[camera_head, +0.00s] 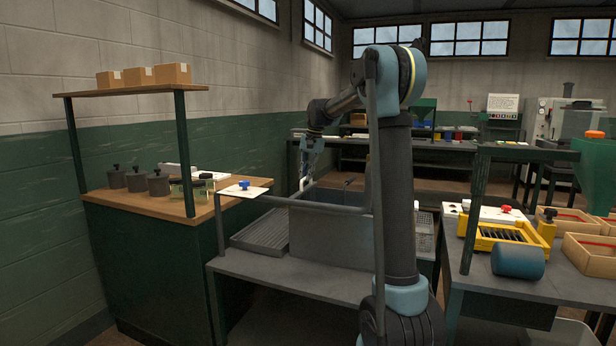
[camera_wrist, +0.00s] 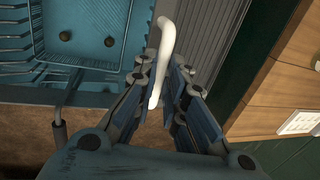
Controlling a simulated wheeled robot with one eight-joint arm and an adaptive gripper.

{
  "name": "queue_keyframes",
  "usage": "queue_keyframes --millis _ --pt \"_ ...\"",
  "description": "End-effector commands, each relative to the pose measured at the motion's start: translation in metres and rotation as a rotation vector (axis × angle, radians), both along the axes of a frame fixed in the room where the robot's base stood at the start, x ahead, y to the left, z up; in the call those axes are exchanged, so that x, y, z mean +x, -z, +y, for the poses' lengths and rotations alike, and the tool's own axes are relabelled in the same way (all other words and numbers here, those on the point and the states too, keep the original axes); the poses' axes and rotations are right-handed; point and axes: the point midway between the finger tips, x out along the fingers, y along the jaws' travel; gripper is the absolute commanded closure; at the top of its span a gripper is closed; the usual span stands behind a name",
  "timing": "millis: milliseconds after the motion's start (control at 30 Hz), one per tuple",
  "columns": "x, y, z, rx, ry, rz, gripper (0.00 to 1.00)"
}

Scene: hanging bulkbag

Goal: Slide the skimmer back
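My gripper (camera_head: 309,150) hangs over the left back part of a grey basin (camera_head: 325,237). In the wrist view my gripper (camera_wrist: 168,70) has its fingers close together on either side of a white curved rod (camera_wrist: 164,45). The rod also shows just below my gripper in the head view (camera_head: 304,183). It may be the skimmer's handle, but I cannot make out a skimmer head. Whether the fingers press on the rod cannot be told. A bluish wire basket or rack (camera_wrist: 98,72) with dark round pieces in it lies left of the rod in the wrist view.
A ribbed grey drainboard (camera_head: 262,230) adjoins the basin on the left. A rail (camera_head: 290,203) runs along the basin's near side. The wooden counter (camera_head: 150,207) at left holds several dark weights. A yellow tray (camera_head: 497,238) and a blue cylinder (camera_head: 518,261) stand on the right table.

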Motion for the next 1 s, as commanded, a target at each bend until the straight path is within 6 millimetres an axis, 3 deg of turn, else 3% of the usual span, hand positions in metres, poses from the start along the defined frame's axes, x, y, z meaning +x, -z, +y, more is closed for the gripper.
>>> queue_keyframes --millis 33,100,533,1000 --pt "0.001 -0.001 0.005 0.008 -0.003 -0.004 0.80" --pt "0.001 -0.001 0.005 0.008 -0.003 -0.003 0.69" --pt "0.000 -0.007 0.000 0.005 -0.001 -0.001 0.69" --pt "-0.006 -0.087 -0.015 0.005 0.000 -0.001 0.69"
